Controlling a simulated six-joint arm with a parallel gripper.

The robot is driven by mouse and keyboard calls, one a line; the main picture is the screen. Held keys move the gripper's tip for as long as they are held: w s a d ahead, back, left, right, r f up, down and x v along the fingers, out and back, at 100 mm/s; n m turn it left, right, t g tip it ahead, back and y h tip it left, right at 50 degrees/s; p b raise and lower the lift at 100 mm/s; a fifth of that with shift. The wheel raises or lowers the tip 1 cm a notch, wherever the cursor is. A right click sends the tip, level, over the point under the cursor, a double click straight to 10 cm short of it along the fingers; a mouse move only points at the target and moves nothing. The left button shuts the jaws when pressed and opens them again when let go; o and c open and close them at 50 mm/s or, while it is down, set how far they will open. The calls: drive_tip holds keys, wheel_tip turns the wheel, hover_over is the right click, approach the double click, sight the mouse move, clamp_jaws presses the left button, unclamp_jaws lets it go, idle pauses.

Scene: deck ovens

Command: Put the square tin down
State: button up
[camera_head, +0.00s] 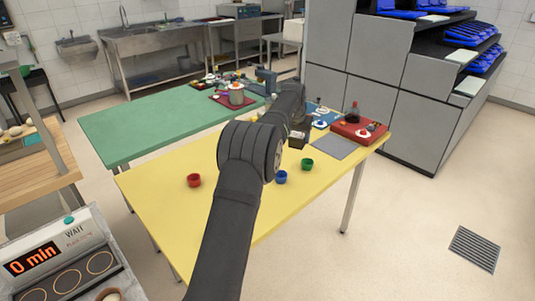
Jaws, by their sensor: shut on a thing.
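My arm reaches over the yellow table (245,205) from the front. My gripper (297,127) is at the far end of the arm, mostly hidden behind my own links. It is shut on a small dark boxy thing (298,139), which I take to be the square tin. Its fingers and the tin's full outline do not show clearly. I cannot tell whether the tin touches the table.
A grey mat (334,147) lies bare to the right. Behind it are a red tray (350,131) with a dark bottle (353,112) and a blue mat (330,123). Red (194,180), blue (281,177) and green (307,164) cups stand nearer. The green table (145,125) is mostly clear.

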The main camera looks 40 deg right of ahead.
sight(296, 143)
drive_tip(key=f, duration=0.3)
drive_tip(key=shift+w+f, duration=0.25)
drive_tip(key=w+f, duration=0.2)
drive_tip(key=w, duration=0.1)
drive_tip(key=w+a+f, duration=0.1)
drive_tip(key=w+f, duration=0.1)
drive_tip(key=w, duration=0.2)
drive_tip(key=w+f, duration=0.3)
drive_tip(key=w, duration=0.1)
drive_tip(key=shift+w+a, duration=0.15)
drive_tip(key=shift+a, duration=0.1)
drive_tip(key=shift+f, duration=2)
drive_tip(key=o, duration=0.7)
drive_tip(key=shift+f, duration=0.2)
drive_tip(key=shift+c, duration=0.2)
drive_tip(key=o, duration=0.4)
drive_tip(key=shift+o, duration=0.2)
drive_tip(key=shift+r, duration=0.1)
drive_tip(key=v, duration=1.2)
